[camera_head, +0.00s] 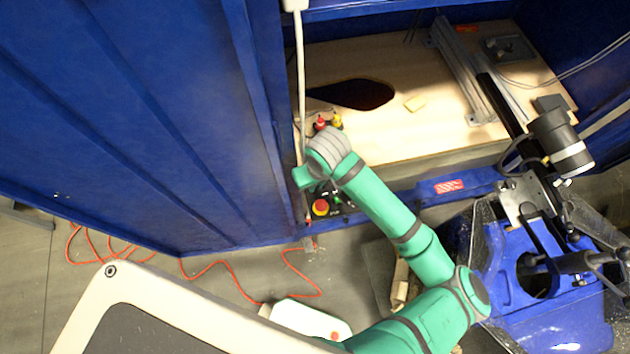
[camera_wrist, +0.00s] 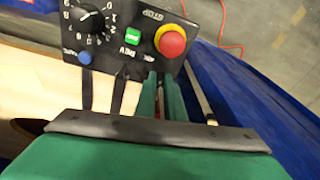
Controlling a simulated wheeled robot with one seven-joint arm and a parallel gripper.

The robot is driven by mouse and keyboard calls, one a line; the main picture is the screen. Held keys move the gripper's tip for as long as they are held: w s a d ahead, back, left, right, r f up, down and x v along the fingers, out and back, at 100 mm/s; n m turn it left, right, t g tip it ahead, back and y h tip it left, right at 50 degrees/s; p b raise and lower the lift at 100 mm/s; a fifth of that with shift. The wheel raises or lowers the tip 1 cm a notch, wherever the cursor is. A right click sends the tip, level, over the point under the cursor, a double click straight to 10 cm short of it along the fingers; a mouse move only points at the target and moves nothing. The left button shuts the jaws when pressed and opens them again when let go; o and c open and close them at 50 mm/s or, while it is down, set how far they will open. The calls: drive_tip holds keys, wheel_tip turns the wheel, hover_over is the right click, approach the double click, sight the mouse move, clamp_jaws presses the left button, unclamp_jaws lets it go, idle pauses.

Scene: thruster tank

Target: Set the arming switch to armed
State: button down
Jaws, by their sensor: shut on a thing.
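The black control panel (camera_wrist: 118,65) shows upside down at the top of the wrist view, with a numbered dial (camera_wrist: 92,22), a green button (camera_wrist: 132,36), a blue knob (camera_wrist: 85,57) and a red emergency stop (camera_wrist: 172,42) on a yellow ring. My gripper (camera_wrist: 160,80) reaches the panel's lower edge, below the red stop. Its green fingers are shut on a small part there, seemingly the arming switch, with a little red between them. The fingers hide most of it, so its position cannot be read. In the head view the panel (camera_head: 337,199) is partly behind my arm.
A blue cabinet wall (camera_head: 190,130) stands left of my arm. A wooden shelf (camera_head: 440,125) with a dark hole lies behind. Blue equipment (camera_head: 500,250) with a black camera-like cylinder (camera_head: 555,135) stands at right. An orange cable (camera_head: 215,275) lies on the floor.

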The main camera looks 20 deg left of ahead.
drive_tip(key=shift+s+d+t+y, duration=0.25)
drive_tip(key=shift+s+t+y, duration=0.1)
drive_tip(key=shift+t+y, duration=0.35)
drive_tip(key=c, duration=1.9)
unclamp_jaws()
drive_tip(key=shift+r, duration=0.1)
